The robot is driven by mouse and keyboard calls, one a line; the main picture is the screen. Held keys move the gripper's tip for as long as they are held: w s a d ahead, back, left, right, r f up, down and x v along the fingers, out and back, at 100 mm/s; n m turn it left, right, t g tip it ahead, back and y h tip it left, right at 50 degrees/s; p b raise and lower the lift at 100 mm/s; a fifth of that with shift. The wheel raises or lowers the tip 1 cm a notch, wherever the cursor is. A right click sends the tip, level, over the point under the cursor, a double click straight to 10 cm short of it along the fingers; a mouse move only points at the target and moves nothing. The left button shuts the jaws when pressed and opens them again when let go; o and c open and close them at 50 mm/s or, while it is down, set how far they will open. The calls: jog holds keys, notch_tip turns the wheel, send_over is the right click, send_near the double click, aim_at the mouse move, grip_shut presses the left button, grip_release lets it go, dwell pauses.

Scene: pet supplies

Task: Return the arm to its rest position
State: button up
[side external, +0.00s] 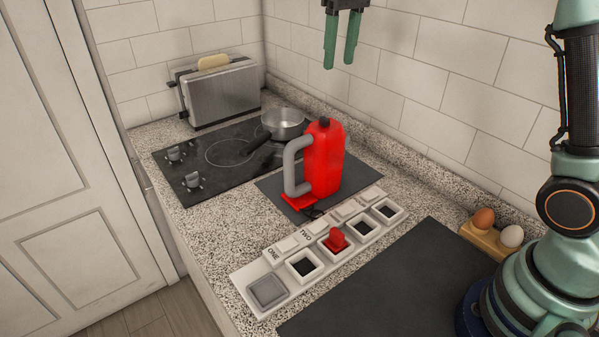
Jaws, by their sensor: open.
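My gripper (339,62) hangs at the top of the side external view with its two green fingers pointing down. The fingers are apart and nothing is between them. It is above the red kettle (322,160) in the picture, apart from it, in front of the white tiled wall. The wrist above the fingers is cut off by the top edge. My arm's base and lower links stand at the right edge; the links joining them to the gripper are out of view.
The kettle stands on a dark mat (268,187). In front lies a white panel (240,275) with several square wells, one holding a red piece (337,239). A pan (284,123), toaster (222,95) and egg holder (483,236) are around. A dark mat (400,285) is bare.

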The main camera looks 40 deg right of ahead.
jog(key=s+f+t, duration=0.2)
jog(key=s+f, duration=0.1)
jog(key=s, duration=0.6)
jog(key=s+f+t, duration=0.2)
jog(key=s+f, duration=0.2)
jog(key=s, duration=0.4)
jog(key=shift+s+f+t, duration=0.2)
jog(key=shift+s+t, duration=0.1)
jog(key=shift+s, duration=0.05)
